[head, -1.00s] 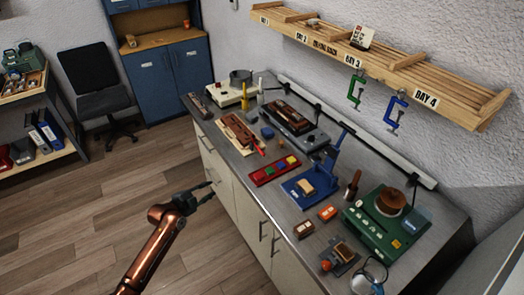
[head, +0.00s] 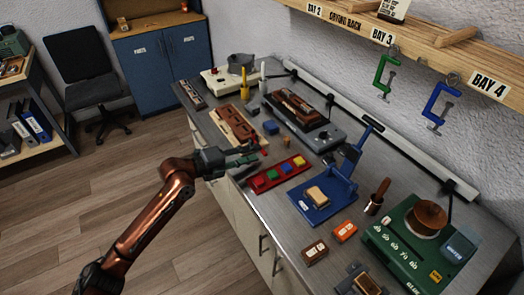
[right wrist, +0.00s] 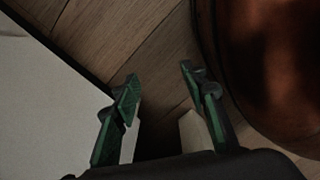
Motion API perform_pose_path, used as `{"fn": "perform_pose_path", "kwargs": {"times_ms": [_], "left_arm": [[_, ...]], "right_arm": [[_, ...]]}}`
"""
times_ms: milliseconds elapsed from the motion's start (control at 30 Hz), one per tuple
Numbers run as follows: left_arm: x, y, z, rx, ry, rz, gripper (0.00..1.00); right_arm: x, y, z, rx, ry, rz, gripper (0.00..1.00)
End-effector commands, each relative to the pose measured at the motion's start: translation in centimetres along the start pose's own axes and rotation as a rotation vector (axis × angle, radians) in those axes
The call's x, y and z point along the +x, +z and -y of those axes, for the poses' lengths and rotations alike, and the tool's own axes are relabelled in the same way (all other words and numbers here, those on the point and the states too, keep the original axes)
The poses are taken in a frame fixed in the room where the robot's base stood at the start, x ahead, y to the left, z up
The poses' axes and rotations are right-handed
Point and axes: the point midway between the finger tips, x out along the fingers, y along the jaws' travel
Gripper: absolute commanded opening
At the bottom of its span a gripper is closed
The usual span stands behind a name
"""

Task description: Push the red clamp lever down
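The wooden clamp fixture (head: 233,124) lies on the left part of the workbench, with a brown wooden piece on it. The red clamp lever (head: 264,152) is at its near right end and is mostly hidden behind my left gripper (head: 256,153). The left fingertips overlap the lever in the head view; whether they touch it or how far apart they are I cannot tell. My right gripper (right wrist: 163,90) shows in the right wrist view with its green-padded fingers apart and nothing between them.
A red tray with coloured blocks (head: 279,174) lies just right of the left gripper. A blue press (head: 325,200), a grey machine (head: 304,118) and a green machine (head: 405,250) stand on the bench (head: 285,212). A shelf with hanging clamps is above.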

Motion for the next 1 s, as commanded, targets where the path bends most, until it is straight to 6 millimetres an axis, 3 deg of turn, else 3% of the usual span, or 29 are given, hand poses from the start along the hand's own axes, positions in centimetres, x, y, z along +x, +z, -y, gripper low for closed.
{"fn": "perform_pose_path", "kwargs": {"times_ms": [100, 300, 667, 1000], "left_arm": [[2.2, -0.1, -0.2, -0.003, 0.000, -0.003, 0.28], [4.2, 0.1, -0.2, -0.003, 0.001, 0.000, 0.28], [4.5, 0.2, -0.2, -0.003, 0.002, 0.004, 0.28], [4.5, 0.2, -0.2, -0.003, 0.002, 0.004, 0.05]], "right_arm": [[-0.2, -0.7, 0.0, 0.003, 0.000, -0.001, 0.40], [-0.8, -1.5, -0.1, 0.007, 0.000, -0.001, 0.40], [-1.0, -1.8, -0.1, 0.008, -0.001, -0.001, 0.40], [-1.0, -1.8, 0.0, 0.008, -0.001, -0.002, 0.40]]}}
